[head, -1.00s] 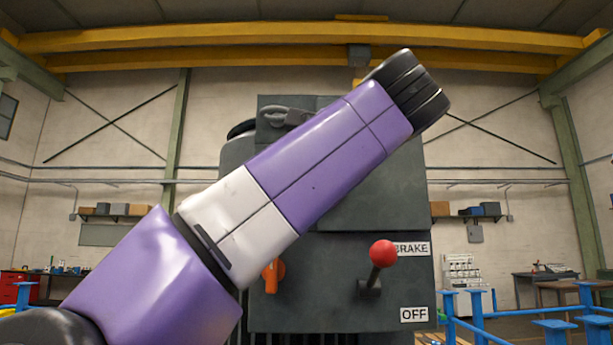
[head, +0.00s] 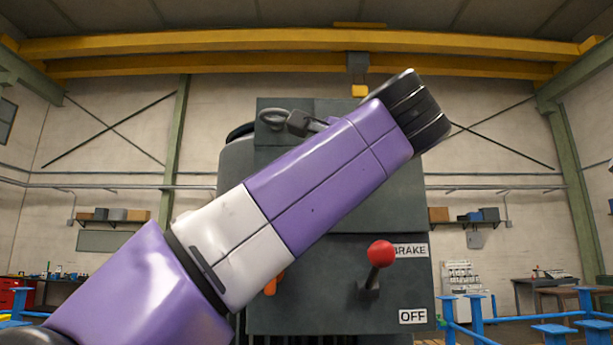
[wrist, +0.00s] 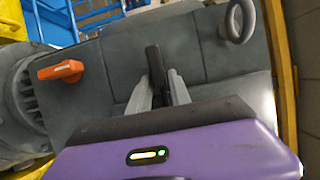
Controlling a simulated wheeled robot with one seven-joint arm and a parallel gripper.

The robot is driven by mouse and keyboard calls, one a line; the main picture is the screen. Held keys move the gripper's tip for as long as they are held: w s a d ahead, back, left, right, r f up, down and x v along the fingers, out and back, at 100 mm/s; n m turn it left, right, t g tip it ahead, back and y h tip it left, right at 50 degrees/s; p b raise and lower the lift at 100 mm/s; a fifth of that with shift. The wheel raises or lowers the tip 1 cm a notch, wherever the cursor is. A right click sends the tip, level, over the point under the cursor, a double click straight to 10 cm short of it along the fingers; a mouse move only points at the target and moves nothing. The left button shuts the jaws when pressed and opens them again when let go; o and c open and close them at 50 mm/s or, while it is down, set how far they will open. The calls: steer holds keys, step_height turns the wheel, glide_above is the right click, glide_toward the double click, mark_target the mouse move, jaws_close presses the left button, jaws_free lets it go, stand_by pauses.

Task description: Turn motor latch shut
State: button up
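A dark grey motor housing (head: 330,255) stands in front of me. An orange handle (head: 271,285) on its front is mostly behind my arm in the head view; the wrist view shows it whole, as an orange handle (wrist: 62,71) at the left. A grey ring handle (head: 274,118) sits at the housing's top left, and it shows at the top right of the wrist view (wrist: 238,22). I cannot tell which is the latch. My gripper (wrist: 160,80) points at the grey surface between them. A dark bar shows between its pale fingers; whether they hold it is unclear.
A red-knobbed lever (head: 381,254) stands out from the housing between BRAKE and OFF labels. Blue railings (head: 475,315) stand at the lower right. A yellow overhead beam (head: 300,40) crosses above.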

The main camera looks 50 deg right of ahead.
steer(key=shift+o, duration=0.9)
steer(key=b+v, duration=0.2)
steer(key=v, duration=0.5)
steer(key=shift+s+a, duration=0.2)
steer(key=shift+s, duration=0.15)
